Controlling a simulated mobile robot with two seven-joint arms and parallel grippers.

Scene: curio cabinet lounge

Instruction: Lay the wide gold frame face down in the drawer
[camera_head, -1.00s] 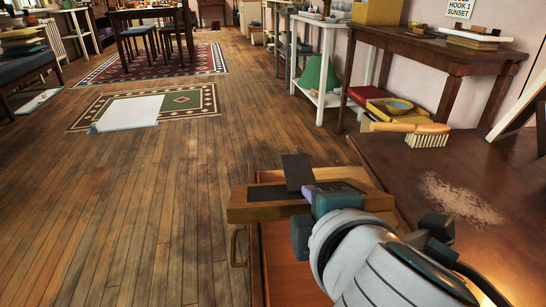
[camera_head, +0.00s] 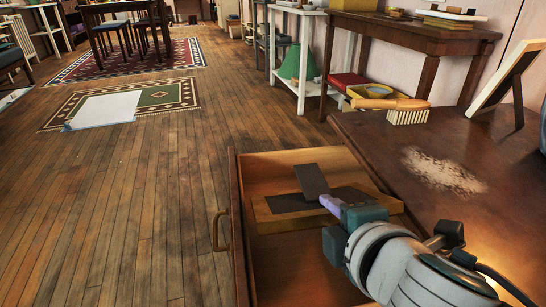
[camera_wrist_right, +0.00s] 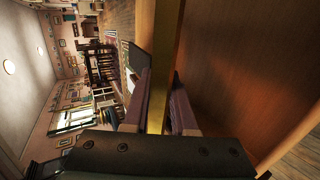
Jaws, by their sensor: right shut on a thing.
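The wide gold frame (camera_head: 284,223) is within the opening of the pulled-out wooden drawer (camera_head: 290,163), lying about flat. Its dark back faces up, with a dark stand flap (camera_head: 312,180) sticking up from it. I cannot tell whether it touches the drawer floor. My right gripper (camera_head: 334,204) is shut on the frame's near right edge. In the right wrist view the gold edge (camera_wrist_right: 165,55) runs between the two fingers (camera_wrist_right: 163,108). My left gripper is not in view.
A brass handle (camera_head: 217,230) is on the drawer front.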

